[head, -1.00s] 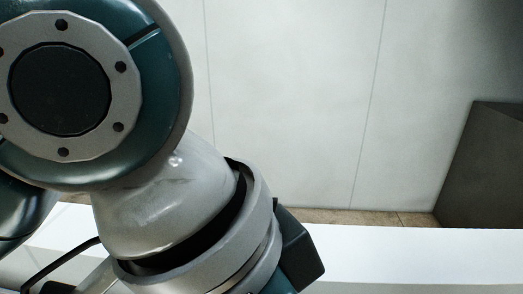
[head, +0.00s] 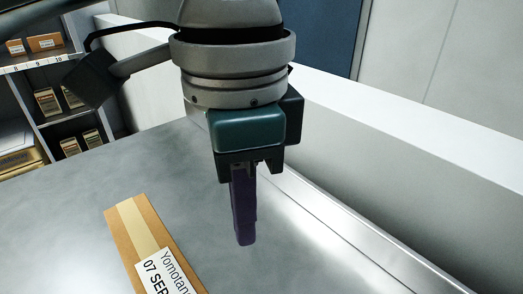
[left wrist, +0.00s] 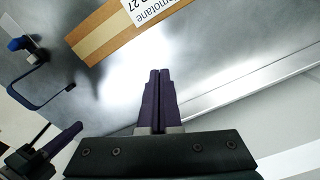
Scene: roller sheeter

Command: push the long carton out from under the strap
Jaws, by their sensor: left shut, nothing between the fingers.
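The long brown carton (head: 143,228) lies on the grey metal table, with a pale tape band along it and a white label, partly cut off by the lower picture edge. It also shows at the top of the left wrist view (left wrist: 97,37). My left gripper (head: 243,240) points down over the table, right of the carton and apart from it. Its purple fingers (left wrist: 160,72) are together and empty. What seems to be my right gripper (left wrist: 65,140) shows at the lower left of the wrist view; its finger gap is unclear. I cannot make out a strap.
The table (head: 75,200) is bare around the carton's visible end. A raised white wall (head: 390,180) with a shiny metal edge runs along its right. Shelves (head: 50,100) with small boxes stand at the back left. A bent dark bar with a blue knob (left wrist: 20,44) shows at left.

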